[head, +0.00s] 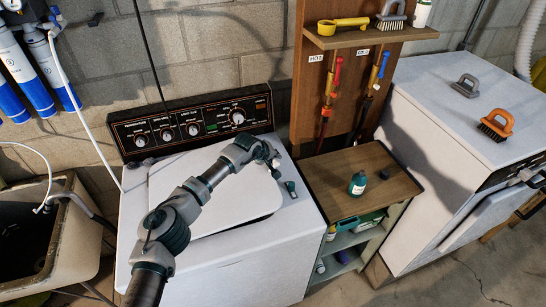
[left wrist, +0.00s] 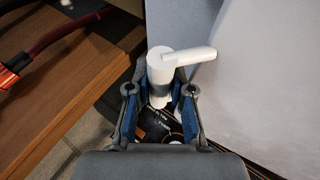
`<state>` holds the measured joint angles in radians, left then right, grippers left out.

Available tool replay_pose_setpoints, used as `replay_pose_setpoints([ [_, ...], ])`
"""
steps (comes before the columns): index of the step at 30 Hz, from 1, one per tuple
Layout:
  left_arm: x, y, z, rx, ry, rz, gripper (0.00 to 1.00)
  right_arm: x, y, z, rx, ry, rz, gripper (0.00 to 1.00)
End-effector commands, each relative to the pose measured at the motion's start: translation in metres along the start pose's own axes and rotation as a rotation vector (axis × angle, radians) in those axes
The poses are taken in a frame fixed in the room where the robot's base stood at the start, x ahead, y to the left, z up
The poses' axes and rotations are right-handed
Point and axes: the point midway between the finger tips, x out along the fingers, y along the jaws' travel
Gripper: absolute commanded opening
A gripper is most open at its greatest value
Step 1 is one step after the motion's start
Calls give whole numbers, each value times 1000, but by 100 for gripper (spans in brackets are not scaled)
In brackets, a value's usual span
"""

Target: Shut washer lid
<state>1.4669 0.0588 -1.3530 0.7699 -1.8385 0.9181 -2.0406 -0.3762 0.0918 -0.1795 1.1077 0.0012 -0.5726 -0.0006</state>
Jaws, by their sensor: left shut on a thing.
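The washer (head: 250,262) is a white top-loader with a black control panel (head: 190,128) at its back. Its white lid (head: 235,205) shows at the top, partly hidden behind my left arm; I cannot tell how far it is raised. My left gripper (head: 272,163) is at the lid's upper right side, near the control panel. In the left wrist view, my left gripper (left wrist: 159,100) has its blue-padded fingers on either side of a white L-shaped piece (left wrist: 162,68) and is shut on it. A broad white surface (left wrist: 270,95) lies to the right there. My right gripper is not seen.
A wooden-topped cabinet (head: 335,195) with a green bottle (head: 357,184) stands right of the washer. A wooden board (head: 300,85) with hoses rises behind it. A white machine (head: 440,115) with brushes on top is at the right, a sink (head: 75,240) at the left.

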Motion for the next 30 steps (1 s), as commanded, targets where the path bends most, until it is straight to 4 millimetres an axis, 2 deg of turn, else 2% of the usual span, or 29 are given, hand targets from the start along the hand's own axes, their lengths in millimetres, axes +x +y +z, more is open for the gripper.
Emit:
replay_pose_setpoints([
  [6, 0, 0, -1, -1, 2, 2, 0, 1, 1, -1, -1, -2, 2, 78],
  [7, -1, 0, -1, -1, 1, 3, 28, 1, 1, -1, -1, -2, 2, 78],
  [9, -1, 0, -1, 0, 1, 5, 46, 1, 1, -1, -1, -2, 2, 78],
  [22, -4, -1, -2, 0, 3, 0, 47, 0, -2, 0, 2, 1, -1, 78],
  [26, -17, -1, -4, 2, 4, 2, 47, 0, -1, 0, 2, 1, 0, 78],
  [30, -43, -2, -4, 3, 4, 4, 47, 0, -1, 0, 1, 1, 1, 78],
])
